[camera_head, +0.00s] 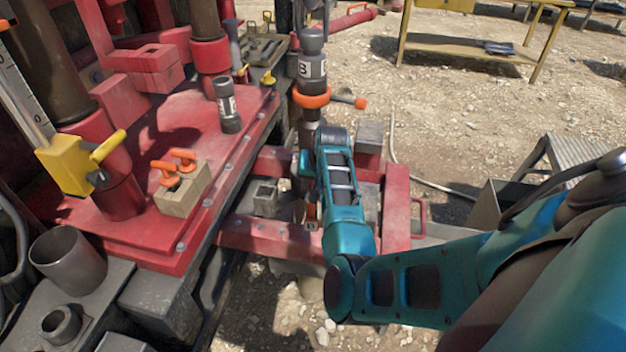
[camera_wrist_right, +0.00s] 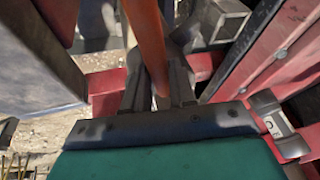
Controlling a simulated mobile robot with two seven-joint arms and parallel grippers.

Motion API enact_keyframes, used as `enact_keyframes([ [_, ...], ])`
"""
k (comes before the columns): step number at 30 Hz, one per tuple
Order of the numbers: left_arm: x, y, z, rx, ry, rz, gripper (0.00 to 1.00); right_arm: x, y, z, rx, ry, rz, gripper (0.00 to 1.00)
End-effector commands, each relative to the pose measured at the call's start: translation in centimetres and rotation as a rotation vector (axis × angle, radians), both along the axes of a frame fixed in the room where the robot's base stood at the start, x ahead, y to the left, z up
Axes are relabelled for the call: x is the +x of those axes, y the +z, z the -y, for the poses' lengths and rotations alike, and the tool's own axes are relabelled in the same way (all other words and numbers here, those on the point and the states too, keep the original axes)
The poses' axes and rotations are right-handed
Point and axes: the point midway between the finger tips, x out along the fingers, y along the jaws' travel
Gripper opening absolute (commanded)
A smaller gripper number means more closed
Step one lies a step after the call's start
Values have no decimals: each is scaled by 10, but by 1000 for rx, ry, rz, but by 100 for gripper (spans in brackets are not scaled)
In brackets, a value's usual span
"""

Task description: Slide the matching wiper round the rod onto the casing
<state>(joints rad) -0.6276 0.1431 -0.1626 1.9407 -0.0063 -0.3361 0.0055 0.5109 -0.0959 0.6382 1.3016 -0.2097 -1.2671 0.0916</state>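A dark upright rod (camera_head: 312,45) with a white "B" label stands at the centre of the head view. An orange ring (camera_head: 312,97) with a side handle surrounds it. Lower down, beside my right forearm, a small orange piece with a "B" mark (camera_head: 311,213) shows partly; it may be the matching wiper. In the right wrist view, my right gripper (camera_wrist_right: 158,85) has its two fingers on either side of an orange bar (camera_wrist_right: 145,35), apparently gripping it. A grey round surface lies just behind; whether it is the casing I cannot tell. My left gripper is not in view.
A block (camera_head: 183,190) with two orange-handled pieces sits on the red deck (camera_head: 165,235), near a dark labelled cylinder (camera_head: 228,105). Red beams (camera_head: 265,237) and a grey open box (camera_head: 265,197) crowd the right hand.

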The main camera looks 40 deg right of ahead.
Motion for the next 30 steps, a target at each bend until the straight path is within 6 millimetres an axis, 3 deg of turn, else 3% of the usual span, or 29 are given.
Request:
enact_keyframes([
  [8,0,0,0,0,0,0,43,0,0,0,1,0,-1,52],
  [19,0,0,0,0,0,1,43,-3,4,-1,2,1,-2,52],
  [23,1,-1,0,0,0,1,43,-9,18,-2,1,0,-1,52],
  [30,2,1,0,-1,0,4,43,-27,61,-6,-1,0,2,52],
])
